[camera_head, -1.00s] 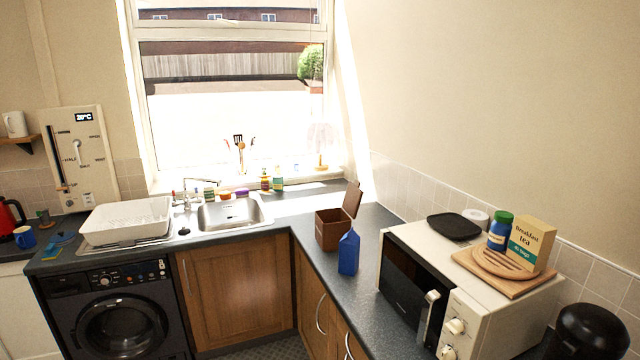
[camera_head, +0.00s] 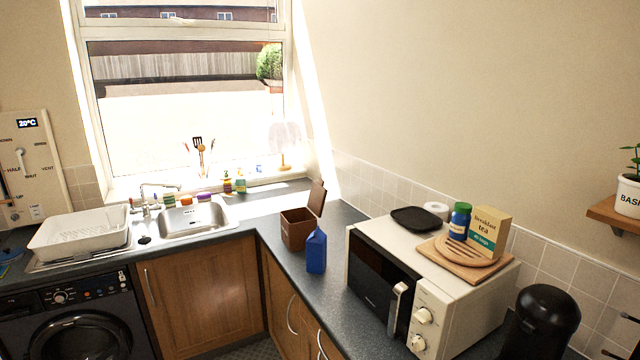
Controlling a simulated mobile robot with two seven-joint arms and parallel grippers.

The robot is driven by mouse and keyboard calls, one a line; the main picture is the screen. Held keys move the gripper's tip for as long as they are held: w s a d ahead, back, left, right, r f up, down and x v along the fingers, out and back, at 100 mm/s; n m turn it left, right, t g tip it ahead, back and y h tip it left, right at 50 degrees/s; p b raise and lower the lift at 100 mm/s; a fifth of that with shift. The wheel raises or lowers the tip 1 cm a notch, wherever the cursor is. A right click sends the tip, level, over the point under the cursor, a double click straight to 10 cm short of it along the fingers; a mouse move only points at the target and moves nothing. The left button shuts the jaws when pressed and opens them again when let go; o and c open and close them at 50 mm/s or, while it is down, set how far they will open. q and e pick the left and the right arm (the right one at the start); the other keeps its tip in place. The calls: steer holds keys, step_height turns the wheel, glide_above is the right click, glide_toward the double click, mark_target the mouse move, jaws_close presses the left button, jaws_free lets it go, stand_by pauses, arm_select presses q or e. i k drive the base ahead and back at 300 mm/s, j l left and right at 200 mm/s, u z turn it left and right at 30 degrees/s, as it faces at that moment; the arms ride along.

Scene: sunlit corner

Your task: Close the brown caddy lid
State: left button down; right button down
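The brown caddy (camera_head: 296,233) stands on the dark worktop in the corner, between the sink and the microwave. Its lid (camera_head: 317,198) is open and stands up from the caddy's right side, tilted slightly. Neither of my grippers shows in the head view.
A white microwave (camera_head: 463,304) stands to the right, with a black tray (camera_head: 415,219), wooden boards, a jar and a tea box on top. A sink (camera_head: 192,220) and white dish rack (camera_head: 82,235) lie to the left. Worktop (camera_head: 300,279) in front of the carton is clear.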

mark_target(317, 197)
steer(key=i+j+u, duration=0.25)
steer(key=i, duration=0.25)
steer(key=i+u, duration=0.3)
steer(key=i, duration=0.15)
steer(key=i+j+z, duration=0.2)
steer(key=i, duration=0.35)
steer(key=i+j+z, duration=0.15)
steer(key=i, duration=0.4)
steer(key=i+j+z, duration=0.2)
steer(key=i, duration=0.35)
steer(key=i+j+z, duration=0.15)
steer(key=i+j, duration=0.3)
steer(key=i+j+z, duration=0.4)
steer(key=i, duration=0.25)
steer(key=i+j+z, duration=0.45)
steer(key=i, duration=0.2)
